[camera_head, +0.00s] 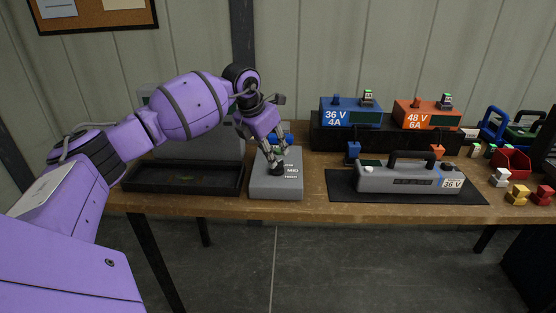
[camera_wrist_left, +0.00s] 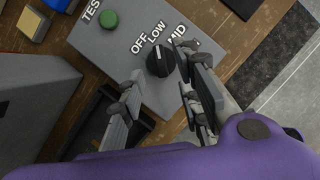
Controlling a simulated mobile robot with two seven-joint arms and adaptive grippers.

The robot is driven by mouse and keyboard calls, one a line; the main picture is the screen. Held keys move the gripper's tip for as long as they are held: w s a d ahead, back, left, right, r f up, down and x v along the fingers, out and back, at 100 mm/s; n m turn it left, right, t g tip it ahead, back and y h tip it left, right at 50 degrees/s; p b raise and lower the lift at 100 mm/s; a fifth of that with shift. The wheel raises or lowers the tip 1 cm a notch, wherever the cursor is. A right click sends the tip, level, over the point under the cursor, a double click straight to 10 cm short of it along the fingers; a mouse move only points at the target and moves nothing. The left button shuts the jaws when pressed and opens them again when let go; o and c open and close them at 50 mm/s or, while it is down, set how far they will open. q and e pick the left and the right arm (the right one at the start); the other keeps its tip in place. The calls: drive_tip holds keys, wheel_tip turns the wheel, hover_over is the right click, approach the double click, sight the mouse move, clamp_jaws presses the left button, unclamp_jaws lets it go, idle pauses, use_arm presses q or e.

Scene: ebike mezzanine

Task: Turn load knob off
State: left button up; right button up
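The load knob (camera_wrist_left: 160,63) is a black round dial on a grey tester box (camera_head: 262,187). In the wrist view, the left gripper's fingers are open, with one on each side of the knob. The right-hand finger is very close to the knob; I cannot tell if it touches. My right gripper is not in view.
A green TEST button (camera_wrist_left: 108,19) sits on the same box. A black tray (camera_head: 185,190) lies to its left. A grey 36 V battery (camera_head: 400,180) on a black mat lies to the right. Blue (camera_head: 345,113) and orange (camera_head: 420,116) chargers stand behind it.

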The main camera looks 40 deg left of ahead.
sight(277, 167)
use_arm(q)
drive_tip(key=shift+x, duration=2.3)
drive_tip(key=shift+w+d, duration=0.1)
drive_tip(key=shift+c, duration=0.5)
clamp_jaws()
